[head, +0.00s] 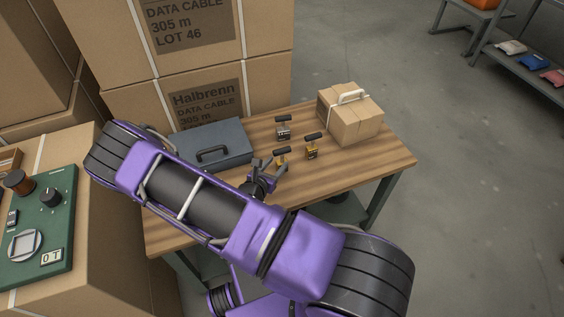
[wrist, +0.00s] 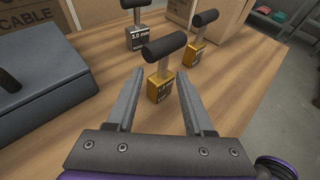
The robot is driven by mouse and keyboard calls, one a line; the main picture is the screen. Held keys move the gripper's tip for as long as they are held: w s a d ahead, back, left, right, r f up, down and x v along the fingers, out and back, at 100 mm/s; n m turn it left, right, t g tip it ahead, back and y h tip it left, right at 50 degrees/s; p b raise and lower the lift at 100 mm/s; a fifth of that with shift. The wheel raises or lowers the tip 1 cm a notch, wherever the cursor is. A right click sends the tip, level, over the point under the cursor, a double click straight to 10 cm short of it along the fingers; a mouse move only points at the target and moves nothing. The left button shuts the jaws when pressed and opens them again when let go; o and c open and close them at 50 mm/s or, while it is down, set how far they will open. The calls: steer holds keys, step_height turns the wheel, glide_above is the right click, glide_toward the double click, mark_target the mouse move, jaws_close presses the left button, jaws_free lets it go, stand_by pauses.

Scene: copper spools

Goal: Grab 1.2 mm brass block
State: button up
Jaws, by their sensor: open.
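Two brass blocks with black bar handles stand upright on the wooden table. The nearer brass block (head: 280,163) also shows in the wrist view (wrist: 158,89), framed between my fingertips. Its label is too small to read. The other brass block (head: 311,152) stands behind it to the right and shows in the wrist view (wrist: 191,56); its label is also unreadable. A grey block (wrist: 138,40), marked 3.0 mm, stands farther back and shows in the head view (head: 283,132). My gripper (wrist: 161,82) is open and empty; I cannot tell whether its fingertips reach beside the nearer block.
A blue-grey case (head: 213,145) lies left of the blocks. A cardboard box (head: 352,112) with a white handle stands at the back right. Large cartons (head: 205,75) stand behind the table (head: 375,165). The tabletop right of the blocks is clear.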

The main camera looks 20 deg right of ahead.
steer(key=x, duration=0.7)
steer(key=shift+w+d+r+b, duration=0.1)
steer(key=shift+d+b, duration=0.25)
steer(key=shift+b, duration=0.05)
jaws_close()
steer(key=shift+r, duration=0.1)
stand_by(1.0)
